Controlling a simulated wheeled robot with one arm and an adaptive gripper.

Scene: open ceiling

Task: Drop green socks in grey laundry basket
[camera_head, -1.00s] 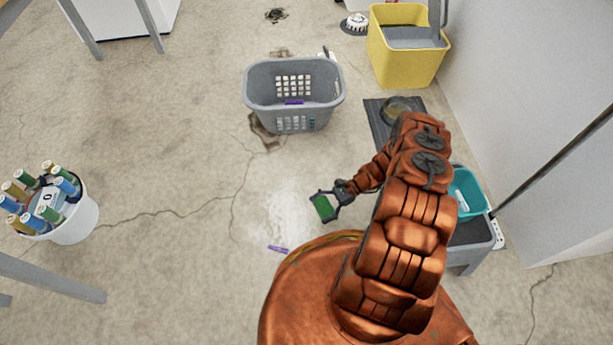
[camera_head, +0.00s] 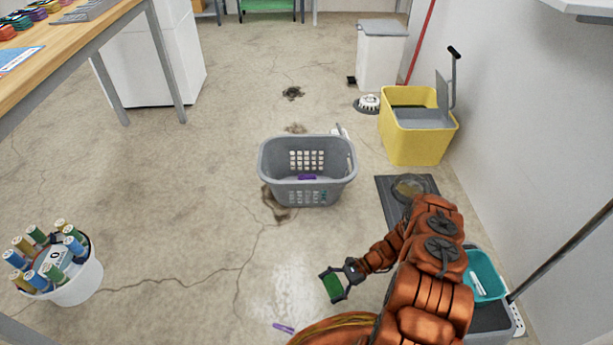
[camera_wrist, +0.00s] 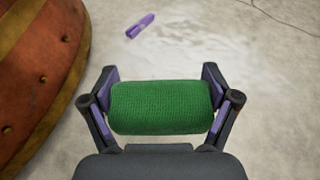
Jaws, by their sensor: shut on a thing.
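The green socks (camera_head: 333,287) are a rolled knit bundle between the fingers of my gripper (camera_head: 334,286). In the wrist view the socks (camera_wrist: 160,107) fill the space between the two purple-padded fingertips, and my gripper (camera_wrist: 160,100) is shut on them. The grey laundry basket (camera_head: 307,190) stands upright on the floor, ahead of my gripper and slightly left of it in the head view. A purple item (camera_head: 307,177) shows inside the basket. My gripper is apart from the basket, with bare floor between them.
A purple peg (camera_head: 283,327) lies on the floor near my base. A white bucket of thread spools (camera_head: 75,285) stands at left. A yellow mop bucket (camera_head: 415,140), a dark mat (camera_head: 392,197) and a teal tub (camera_head: 484,265) line the right side. The floor before the basket is mostly clear.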

